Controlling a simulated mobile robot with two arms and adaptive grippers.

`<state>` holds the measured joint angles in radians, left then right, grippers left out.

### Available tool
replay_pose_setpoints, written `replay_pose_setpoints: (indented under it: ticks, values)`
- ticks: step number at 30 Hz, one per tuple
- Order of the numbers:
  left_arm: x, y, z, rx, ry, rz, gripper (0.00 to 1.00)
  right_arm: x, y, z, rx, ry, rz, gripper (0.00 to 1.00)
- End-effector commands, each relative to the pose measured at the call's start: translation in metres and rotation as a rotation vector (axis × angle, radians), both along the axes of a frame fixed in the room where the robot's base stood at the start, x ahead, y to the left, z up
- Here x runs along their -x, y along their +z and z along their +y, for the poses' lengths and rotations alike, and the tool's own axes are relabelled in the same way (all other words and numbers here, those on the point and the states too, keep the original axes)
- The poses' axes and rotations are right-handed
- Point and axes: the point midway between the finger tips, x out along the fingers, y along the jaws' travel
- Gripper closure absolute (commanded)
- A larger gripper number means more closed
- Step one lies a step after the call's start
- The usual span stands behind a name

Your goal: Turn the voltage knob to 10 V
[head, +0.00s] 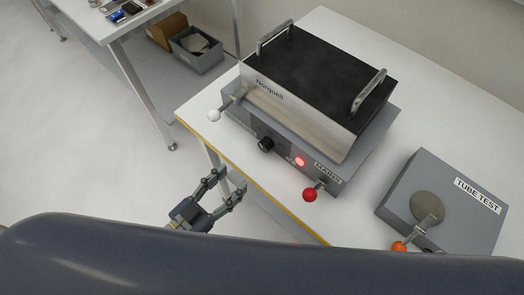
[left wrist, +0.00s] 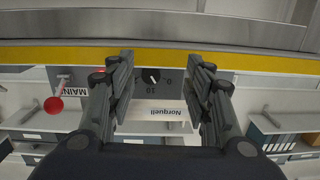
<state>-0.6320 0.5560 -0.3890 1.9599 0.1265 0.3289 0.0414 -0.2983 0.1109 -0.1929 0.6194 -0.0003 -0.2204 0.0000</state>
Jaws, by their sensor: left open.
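The voltage knob (head: 265,144) is a small black dial on the front face of the grey Norquell unit (head: 352,180). My left gripper (head: 231,181) is open and empty, in front of the table's yellow edge and apart from the knob. Its two fingers (left wrist: 161,62) stand wide apart in the left wrist view. My right gripper is not in view.
The unit also has a white-balled lever (head: 214,115), a red-balled lever (head: 310,195) and a lit red lamp (head: 299,161). A grey TUBE TEST box (head: 400,195) with an orange-balled lever (head: 399,247) stands to the right. The yellow table edge (head: 250,180) lies between gripper and unit.

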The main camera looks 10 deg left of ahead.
Motion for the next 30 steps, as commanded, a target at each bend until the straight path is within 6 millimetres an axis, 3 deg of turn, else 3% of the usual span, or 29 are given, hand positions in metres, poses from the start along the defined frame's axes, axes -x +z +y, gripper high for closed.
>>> replay_pose_setpoints:
  ticks: [4, 10, 21, 30]
  values:
    - [0.006, 0.031, -0.011, 0.049, -0.032, -0.048, 0.53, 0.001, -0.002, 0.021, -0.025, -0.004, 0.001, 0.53]
    - [-0.006, 0.038, -0.022, 0.058, -0.035, -0.06, 0.53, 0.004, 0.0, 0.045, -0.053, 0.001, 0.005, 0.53]
    - [-0.056, 0.038, -0.058, 0.058, -0.035, -0.06, 0.53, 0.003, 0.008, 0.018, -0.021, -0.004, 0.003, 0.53]
    - [-0.079, 0.036, -0.075, 0.056, -0.035, -0.057, 0.53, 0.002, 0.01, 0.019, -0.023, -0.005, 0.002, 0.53]
